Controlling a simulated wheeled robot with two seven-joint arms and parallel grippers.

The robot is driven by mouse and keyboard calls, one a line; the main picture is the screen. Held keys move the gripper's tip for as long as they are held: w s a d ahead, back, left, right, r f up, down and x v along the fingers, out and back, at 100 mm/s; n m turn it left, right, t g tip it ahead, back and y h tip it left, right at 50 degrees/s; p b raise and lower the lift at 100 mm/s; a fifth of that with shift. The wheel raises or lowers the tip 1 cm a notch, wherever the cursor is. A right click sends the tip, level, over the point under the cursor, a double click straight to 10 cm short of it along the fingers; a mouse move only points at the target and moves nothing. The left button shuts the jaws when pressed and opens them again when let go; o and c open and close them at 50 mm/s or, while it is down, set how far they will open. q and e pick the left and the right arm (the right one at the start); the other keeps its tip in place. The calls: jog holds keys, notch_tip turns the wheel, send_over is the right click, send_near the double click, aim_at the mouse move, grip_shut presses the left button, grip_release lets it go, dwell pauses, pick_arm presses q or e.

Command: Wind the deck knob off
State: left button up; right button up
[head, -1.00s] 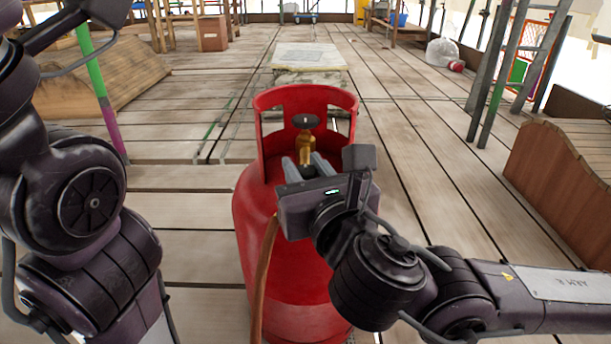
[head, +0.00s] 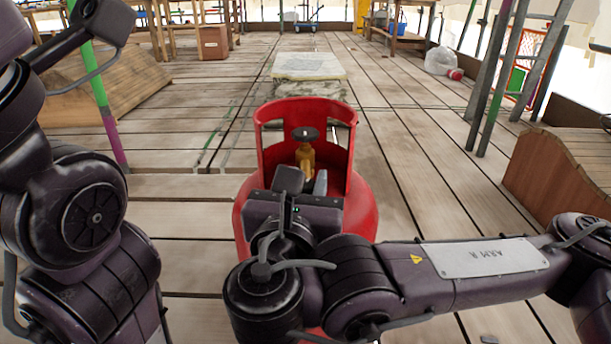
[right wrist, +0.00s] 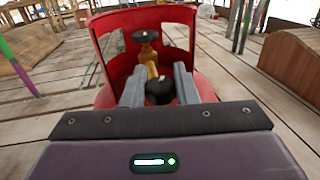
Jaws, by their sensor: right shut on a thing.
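A red gas cylinder (head: 366,208) with a collar stands on the plank deck in front of me. A brass valve (head: 306,160) with a dark handwheel (head: 305,133) rises inside the collar. In the right wrist view a round black knob (right wrist: 159,92) sits between my two grey fingers, in front of the brass valve (right wrist: 149,62). My right gripper (head: 305,182) is shut on this black knob, at the near side of the collar. The gripper body hides the knob in the head view. My left arm stands at the left; its fingers are not visible.
A pale slab (head: 308,66) lies on the deck beyond the cylinder. A wooden ramp (head: 110,85) is at the left and a wooden structure (head: 560,175) at the right. Scaffold poles (head: 492,85) stand at the right. Bare planks lie on both sides of the cylinder.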

jog(key=shift+m+h, duration=0.3)
jog(key=shift+h, duration=0.1)
jog(key=o, duration=1)
